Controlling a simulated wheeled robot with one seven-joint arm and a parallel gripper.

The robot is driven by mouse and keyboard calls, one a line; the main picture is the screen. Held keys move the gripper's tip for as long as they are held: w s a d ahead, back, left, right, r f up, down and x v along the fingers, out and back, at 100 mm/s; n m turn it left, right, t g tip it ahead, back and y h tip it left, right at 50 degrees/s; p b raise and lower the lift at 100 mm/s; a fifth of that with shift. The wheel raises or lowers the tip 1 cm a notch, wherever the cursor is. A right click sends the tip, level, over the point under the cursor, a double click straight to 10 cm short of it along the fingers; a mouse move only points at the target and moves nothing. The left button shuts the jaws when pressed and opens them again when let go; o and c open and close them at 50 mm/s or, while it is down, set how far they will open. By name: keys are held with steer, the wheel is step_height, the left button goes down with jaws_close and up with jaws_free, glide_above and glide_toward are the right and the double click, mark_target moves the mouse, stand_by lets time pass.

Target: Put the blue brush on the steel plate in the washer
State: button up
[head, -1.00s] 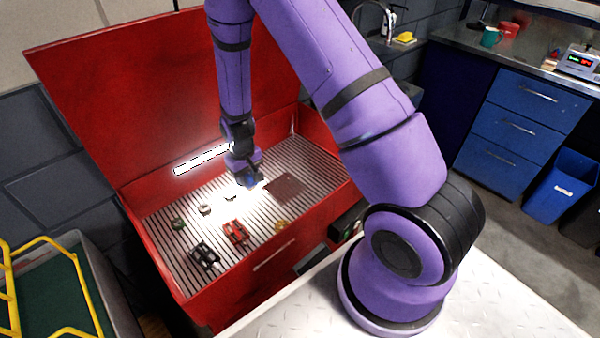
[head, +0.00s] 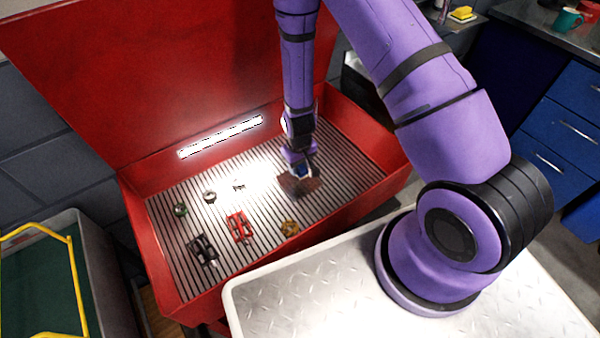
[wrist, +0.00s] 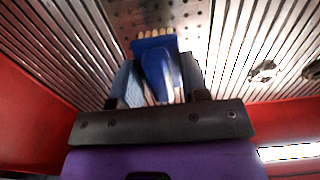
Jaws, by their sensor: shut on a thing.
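The blue brush (wrist: 157,62) is between the fingers of my gripper (wrist: 160,85), with its pale yellowish bristles toward the top of the wrist view. My gripper also shows in the head view (head: 301,174), low inside the red washer (head: 240,268), with a bit of the blue brush (head: 303,171) at its tip. The steel plate, dark and perforated (wrist: 200,15), lies on the washer's slatted floor. In the head view the steel plate (head: 309,186) is just under my gripper and partly hidden by it. I cannot tell whether the brush touches the plate.
On the slats to the left lie a black pedal (head: 203,250), a red pedal (head: 239,227), a yellowish part (head: 289,228) and several small metal parts. The washer's lid (head: 130,80) stands open behind. A grey bin (head: 90,270) stands at the left.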

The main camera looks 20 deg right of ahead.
steer(key=shift+a+f, duration=0.1)
steer(key=shift+f, duration=2.05)
steer(key=o, duration=1)
steer(key=shift+f, duration=0.1)
step_height(320, 180, up, 12)
steer(key=shift+r, duration=0.25)
step_height(320, 180, up, 16)
steer(key=t, duration=0.1)
glide_above(299, 173)
steer(key=w+d, duration=0.2)
steer(key=w, duration=0.1)
steer(key=s+d+r+t, duration=0.1)
steer(key=s+r, duration=0.3)
steer(key=r, duration=0.8)
steer(key=s+d+r+m+t, duration=0.1)
steer(key=s+d+r, duration=0.1)
steer(key=s+r, duration=0.6)
steer(key=s+d+r+m+t, duration=0.1)
steer(key=s+d+r+t, duration=0.1)
steer(key=s+r, duration=0.7)
steer(key=s, duration=0.3)
steer(key=shift+d+r, duration=0.15)
steer(key=shift+d, duration=0.2)
